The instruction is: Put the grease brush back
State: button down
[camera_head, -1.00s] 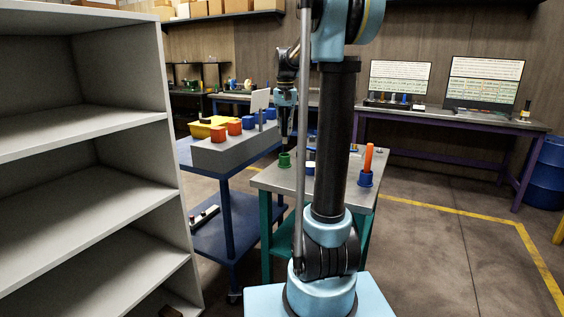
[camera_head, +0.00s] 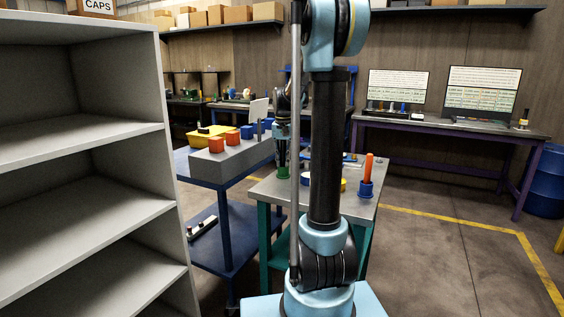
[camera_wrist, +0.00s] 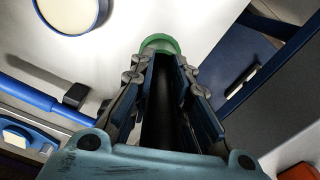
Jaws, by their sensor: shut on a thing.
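My gripper (camera_head: 283,160) is over the near left part of the grey table (camera_head: 268,190), pointing down. A green cup (camera_head: 283,172) is right under its fingertips. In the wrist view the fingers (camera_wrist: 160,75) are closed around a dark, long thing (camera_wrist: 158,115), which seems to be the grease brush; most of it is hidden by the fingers. The green cup's rim (camera_wrist: 160,42) shows just past the fingertips. I cannot tell whether the held thing's end is inside the cup.
A blue holder (camera_head: 366,190) with an upright orange stick stands on the table's right side. A blue-rimmed round thing (camera_wrist: 73,12) and a blue tool (camera_wrist: 30,95) lie near the cup.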

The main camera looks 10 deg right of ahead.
jog(key=shift+s+f, duration=0.2)
jog(key=shift+f, duration=0.1)
jog(key=shift+s, duration=0.4)
jog(key=c, duration=1.7)
grip_release()
jog(key=shift+s+r, duration=0.1)
jog(key=shift+o, duration=0.9)
jog(key=shift+w+f, duration=0.35)
jog(key=shift+w, duration=0.15)
